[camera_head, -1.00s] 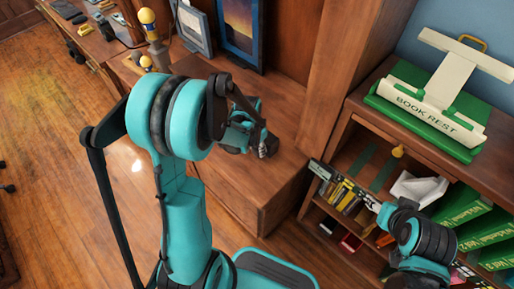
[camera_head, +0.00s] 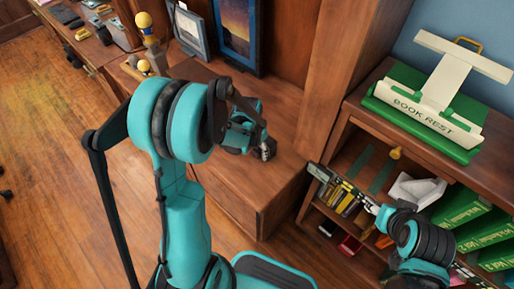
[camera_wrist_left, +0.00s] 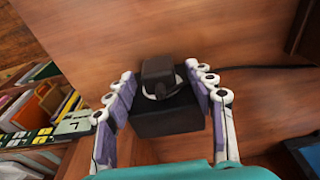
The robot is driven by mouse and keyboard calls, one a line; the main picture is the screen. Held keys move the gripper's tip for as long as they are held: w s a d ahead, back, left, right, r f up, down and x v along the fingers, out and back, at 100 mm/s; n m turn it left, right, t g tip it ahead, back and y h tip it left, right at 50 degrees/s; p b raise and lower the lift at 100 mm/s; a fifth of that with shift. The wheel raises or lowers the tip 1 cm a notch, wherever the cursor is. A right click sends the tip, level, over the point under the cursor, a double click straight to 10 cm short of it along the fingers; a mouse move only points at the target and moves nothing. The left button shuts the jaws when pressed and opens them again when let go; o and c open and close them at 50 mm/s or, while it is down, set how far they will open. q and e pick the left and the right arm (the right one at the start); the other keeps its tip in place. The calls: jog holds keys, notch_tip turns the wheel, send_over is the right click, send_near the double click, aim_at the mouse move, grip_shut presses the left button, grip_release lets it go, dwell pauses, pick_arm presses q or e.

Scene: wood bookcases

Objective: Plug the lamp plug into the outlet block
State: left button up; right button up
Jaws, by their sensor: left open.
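A black block (camera_wrist_left: 168,122), which looks like the outlet block, stands on the wooden surface in the left wrist view. A smaller dark piece, which looks like the plug (camera_wrist_left: 157,70), sits at its top with a pale ring around its lower part. Whether it is fully seated is hidden. My left gripper (camera_wrist_left: 161,84) is open, its fingers on either side of the plug and block with gaps visible. In the head view my left gripper (camera_head: 264,148) is over the low cabinet top and hides the block. My right gripper (camera_head: 372,205) is by the bookcase, its fingers unclear.
A dark cable (camera_wrist_left: 255,68) runs right across the wood. The low cabinet (camera_head: 282,172) has bare top around my gripper. Framed pictures (camera_head: 238,30) stand behind. The bookcase (camera_head: 345,150) at right holds books and a green-and-cream book rest (camera_head: 430,110).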

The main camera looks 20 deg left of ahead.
pick_arm(q)
notch_tip(320, 180, up, 12)
jog(key=s, duration=0.1)
jog(key=shift+s+a, duration=0.3)
jog(key=shift+s, duration=0.1)
dwell(0.4)
jog(key=s+d+r+n+t, duration=0.2)
jog(key=s+d, duration=0.1)
jog(key=s, duration=0.3)
jog(key=s+d+r+n+t, duration=0.1)
jog(key=s+d+r+t, duration=0.2)
jog(key=s, duration=0.3)
jog(key=shift+s+n+y, duration=0.3)
jog(key=shift+s+n, duration=0.05)
jog(key=shift+n, duration=0.05)
